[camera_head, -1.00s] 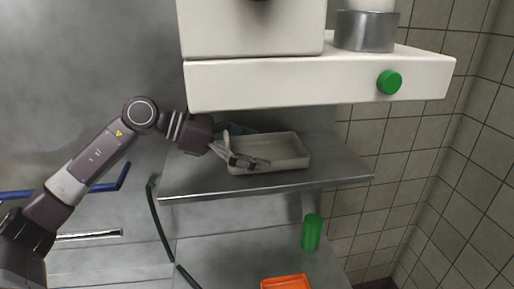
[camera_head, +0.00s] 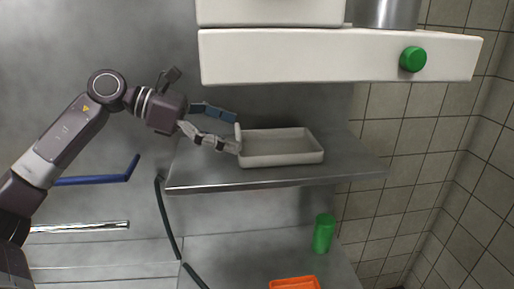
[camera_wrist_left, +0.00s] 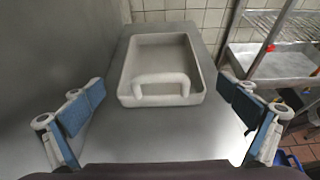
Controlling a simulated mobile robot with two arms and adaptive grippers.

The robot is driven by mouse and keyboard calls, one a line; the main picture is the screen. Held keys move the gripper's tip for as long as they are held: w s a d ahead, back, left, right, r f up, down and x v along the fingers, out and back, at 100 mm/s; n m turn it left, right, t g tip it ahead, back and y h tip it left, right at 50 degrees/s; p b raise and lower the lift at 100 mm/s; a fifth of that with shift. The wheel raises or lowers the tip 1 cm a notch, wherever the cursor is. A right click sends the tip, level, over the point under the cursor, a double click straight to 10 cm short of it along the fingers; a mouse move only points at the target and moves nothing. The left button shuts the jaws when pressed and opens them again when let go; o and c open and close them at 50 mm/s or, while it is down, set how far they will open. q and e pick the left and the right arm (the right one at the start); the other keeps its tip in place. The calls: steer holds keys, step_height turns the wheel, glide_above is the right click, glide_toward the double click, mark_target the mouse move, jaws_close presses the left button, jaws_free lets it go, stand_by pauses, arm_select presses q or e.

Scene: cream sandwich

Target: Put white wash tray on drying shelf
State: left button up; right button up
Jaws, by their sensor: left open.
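The white wash tray (camera_head: 285,159) rests upright and empty on the grey metal shelf (camera_head: 347,166). Its raised loop handle is on the left end, towards my left gripper. The tray also shows in the left wrist view (camera_wrist_left: 192,97), straight ahead, with the handle (camera_wrist_left: 160,79) at its near end. My left gripper (camera_head: 232,134) is open and empty just left of the tray. In the left wrist view its blue-padded fingers stand wide apart, with bare shelf between them and the tray. My right gripper is not in view.
A white box-like unit (camera_head: 320,59) with a green knob (camera_head: 412,59) overhangs the shelf. A green container (camera_head: 323,233) and an orange tray (camera_head: 293,283) sit on the lower surface. A wire rack (camera_wrist_left: 285,24) stands to the right in the left wrist view.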

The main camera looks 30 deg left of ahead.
arm_select(q)
steer(key=shift+b+v, duration=0.5)
steer(key=shift+v, duration=1.35)
